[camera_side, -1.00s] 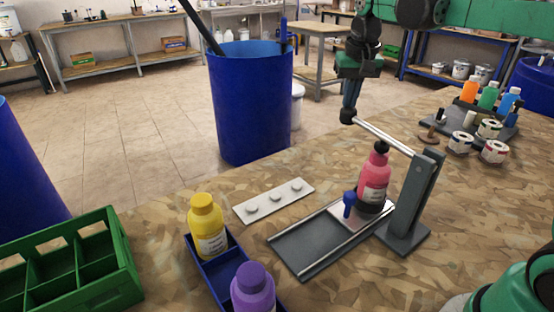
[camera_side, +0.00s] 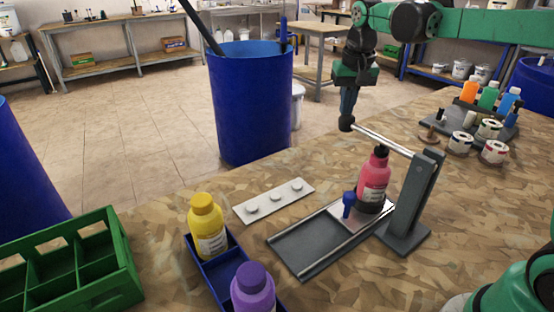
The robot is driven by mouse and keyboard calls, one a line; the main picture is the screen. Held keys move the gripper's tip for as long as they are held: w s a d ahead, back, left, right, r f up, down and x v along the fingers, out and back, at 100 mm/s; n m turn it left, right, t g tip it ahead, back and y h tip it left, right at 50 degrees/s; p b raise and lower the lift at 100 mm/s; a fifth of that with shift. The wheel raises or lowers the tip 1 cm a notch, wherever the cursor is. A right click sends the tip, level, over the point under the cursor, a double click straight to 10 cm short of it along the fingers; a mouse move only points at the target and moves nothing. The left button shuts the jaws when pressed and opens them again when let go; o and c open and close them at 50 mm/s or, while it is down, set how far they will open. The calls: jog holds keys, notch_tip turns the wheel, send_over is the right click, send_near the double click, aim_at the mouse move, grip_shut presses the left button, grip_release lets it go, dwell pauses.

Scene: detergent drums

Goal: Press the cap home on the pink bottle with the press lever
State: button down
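The pink bottle (camera_side: 373,182) stands upright on a light plate on the grey sliding track (camera_side: 307,247), under the press lever. The press lever (camera_side: 384,140) is a pale bar hinged on a grey post (camera_side: 411,200), sloping slightly up to a black knob at its left end. A small black piece (camera_side: 381,151) sits between the bar and the bottle's pink top; I cannot tell whether it touches the cap. My gripper (camera_side: 347,113) points down with its fingers together, their tips against the top of the knob. A blue handle (camera_side: 348,203) stands left of the bottle.
A white strip with round studs (camera_side: 274,201) lies left of the track. A blue tray (camera_side: 222,268) holds yellow and purple bottles. A green crate (camera_side: 122,262) is at left. Small bottles and pots stand at the right back. A blue drum (camera_side: 250,105) stands beyond the table.

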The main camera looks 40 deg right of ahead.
jog(key=shift+s+r, duration=0.25)
jog(key=shift+r, duration=0.55)
jog(key=shift+s+r, duration=0.2)
jog(key=shift+r, duration=1.5)
notch_tip(320, 180, up, 4)
